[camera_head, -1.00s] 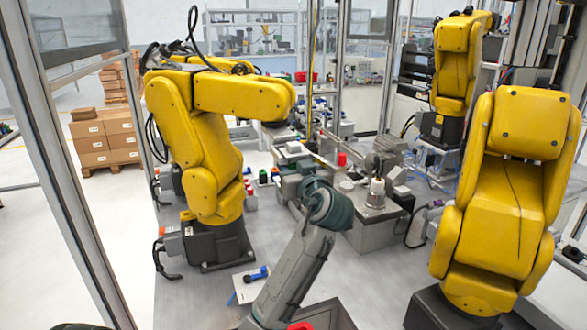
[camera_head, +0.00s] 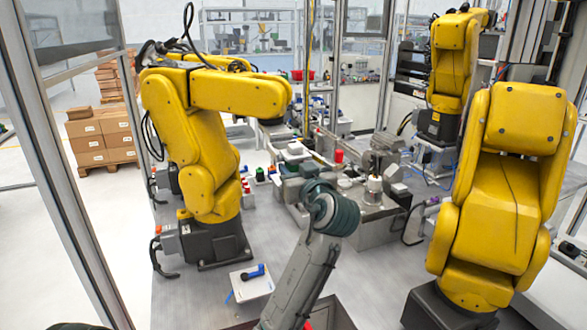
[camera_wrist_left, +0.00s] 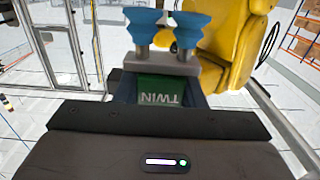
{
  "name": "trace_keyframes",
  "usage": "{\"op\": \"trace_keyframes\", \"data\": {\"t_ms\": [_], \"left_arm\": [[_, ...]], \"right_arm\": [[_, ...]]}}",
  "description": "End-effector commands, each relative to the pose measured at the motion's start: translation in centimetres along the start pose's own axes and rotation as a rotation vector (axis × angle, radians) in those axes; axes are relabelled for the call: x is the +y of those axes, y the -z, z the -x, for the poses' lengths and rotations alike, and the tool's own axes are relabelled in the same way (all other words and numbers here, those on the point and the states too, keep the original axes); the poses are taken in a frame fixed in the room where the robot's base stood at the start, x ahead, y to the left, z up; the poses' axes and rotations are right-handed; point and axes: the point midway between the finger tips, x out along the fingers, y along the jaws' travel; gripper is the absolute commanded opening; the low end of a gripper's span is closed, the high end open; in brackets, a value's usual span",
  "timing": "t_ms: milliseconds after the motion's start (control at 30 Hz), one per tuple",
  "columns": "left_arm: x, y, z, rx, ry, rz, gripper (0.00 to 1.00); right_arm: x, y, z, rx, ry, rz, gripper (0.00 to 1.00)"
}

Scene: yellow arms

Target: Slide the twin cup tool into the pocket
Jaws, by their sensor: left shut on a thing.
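In the left wrist view my left gripper (camera_wrist_left: 160,92) is shut on the twin cup tool (camera_wrist_left: 172,64). The tool has a grey block, two blue suction cups pointing away from the wrist, and a green label reading TWIN, upside down in the picture. In the head view my grey left arm rises from the bottom middle to a dark green rounded joint (camera_head: 332,210). The jaws and the tool cannot be made out there. I cannot pick out the pocket in either view. My right gripper is not in view.
A yellow robot arm (camera_head: 205,140) stands left and another (camera_head: 505,180) stands right. A white plate with a blue tool (camera_head: 251,284) lies on the grey deck. Machine blocks and a white cylinder (camera_head: 374,188) stand behind my arm. Bare deck (camera_head: 185,300) lies front left.

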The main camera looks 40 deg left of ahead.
Motion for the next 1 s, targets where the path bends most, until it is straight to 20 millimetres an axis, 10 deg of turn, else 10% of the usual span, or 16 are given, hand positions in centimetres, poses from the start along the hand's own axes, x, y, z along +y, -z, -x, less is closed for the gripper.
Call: {"op": "trace_keyframes", "data": {"t_ms": [1000], "left_arm": [[0.0,0.1,7.1,0.002,-0.001,0.001,0.0]], "right_arm": [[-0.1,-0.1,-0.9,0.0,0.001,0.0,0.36]]}}
